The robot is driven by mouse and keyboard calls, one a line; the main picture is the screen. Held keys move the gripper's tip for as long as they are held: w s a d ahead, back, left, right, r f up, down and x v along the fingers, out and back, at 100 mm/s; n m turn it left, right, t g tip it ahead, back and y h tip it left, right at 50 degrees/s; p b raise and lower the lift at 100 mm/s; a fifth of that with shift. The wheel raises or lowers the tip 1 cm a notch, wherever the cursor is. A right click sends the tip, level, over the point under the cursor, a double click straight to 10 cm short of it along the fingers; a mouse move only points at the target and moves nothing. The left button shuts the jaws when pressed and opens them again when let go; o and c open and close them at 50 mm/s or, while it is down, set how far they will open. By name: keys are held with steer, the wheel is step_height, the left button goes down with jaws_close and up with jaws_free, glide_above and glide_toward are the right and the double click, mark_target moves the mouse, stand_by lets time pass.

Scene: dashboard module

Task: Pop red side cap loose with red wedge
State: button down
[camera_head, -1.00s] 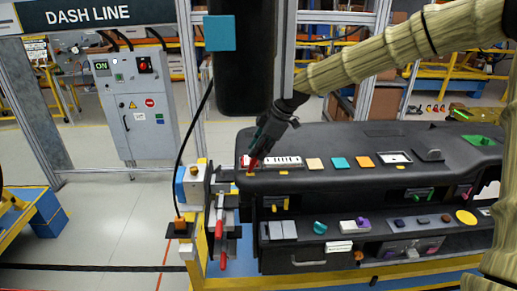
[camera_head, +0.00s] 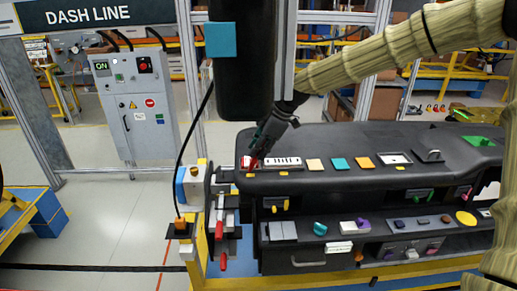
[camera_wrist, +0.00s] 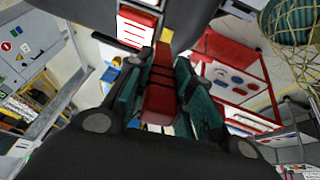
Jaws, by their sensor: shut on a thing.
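My gripper (camera_head: 260,150) is at the left front corner of the dashboard top. It is shut on the red wedge (camera_wrist: 160,92), which shows between the teal fingers in the wrist view. In the head view the wedge points down at the left end of the white slotted panel. A red and white piece (camera_head: 246,162), which looks like the red side cap, sits at that corner beside the wedge tip. I cannot tell whether it is tilted or loose. In the wrist view a red piece with white stripes (camera_wrist: 138,22) lies ahead of the wedge.
The dashboard (camera_head: 345,180) carries a white slotted panel (camera_head: 284,162) and coloured square tiles. Red-handled tools (camera_head: 220,230) hang at its left end, beside a post with a blue box.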

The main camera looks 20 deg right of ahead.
steer(key=shift+r+p, duration=0.95)
steer(key=shift+r, duration=2.25)
steer(key=shift+a, duration=0.1)
